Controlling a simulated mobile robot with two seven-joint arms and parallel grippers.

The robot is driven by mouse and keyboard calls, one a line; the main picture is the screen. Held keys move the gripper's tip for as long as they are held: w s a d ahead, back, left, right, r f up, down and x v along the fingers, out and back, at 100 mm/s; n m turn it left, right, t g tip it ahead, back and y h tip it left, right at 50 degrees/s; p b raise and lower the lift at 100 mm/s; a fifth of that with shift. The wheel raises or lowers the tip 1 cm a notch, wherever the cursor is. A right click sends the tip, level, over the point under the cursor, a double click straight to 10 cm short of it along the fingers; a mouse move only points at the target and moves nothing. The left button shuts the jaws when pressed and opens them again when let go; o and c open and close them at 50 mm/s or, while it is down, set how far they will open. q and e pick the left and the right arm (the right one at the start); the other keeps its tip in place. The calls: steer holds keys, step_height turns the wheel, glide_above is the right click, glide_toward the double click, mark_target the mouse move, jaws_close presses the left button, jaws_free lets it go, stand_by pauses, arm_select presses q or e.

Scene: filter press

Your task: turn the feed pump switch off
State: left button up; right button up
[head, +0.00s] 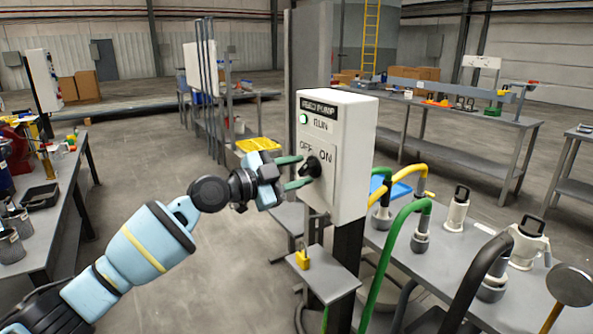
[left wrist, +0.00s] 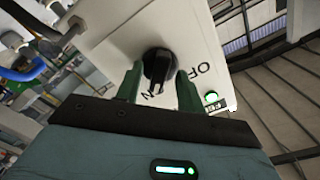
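The white feed pump box (head: 348,150) stands on a dark post and carries a "FEED PUMP" label. Its black rotary switch (head: 313,167) sits below the words OFF and ON. In the left wrist view the knob (left wrist: 158,66) has its grip bar pointing toward the partly hidden ON lettering. The green RUN lamp (head: 304,119) is lit. My left gripper (head: 297,173) is at the switch, its green fingers apart on either side of the knob. In the left wrist view the open fingers (left wrist: 160,82) flank the knob with narrow gaps; firm contact cannot be told. My right gripper is not in view.
A small shelf (head: 325,285) with a yellow padlock (head: 302,260) sits below the box. Green, yellow and black hoses stand by the grey table (head: 400,262) at right. A workbench (head: 60,215) is at far left. Open floor lies between.

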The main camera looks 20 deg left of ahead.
arm_select(q)
jaws_close()
stand_by(0.3)
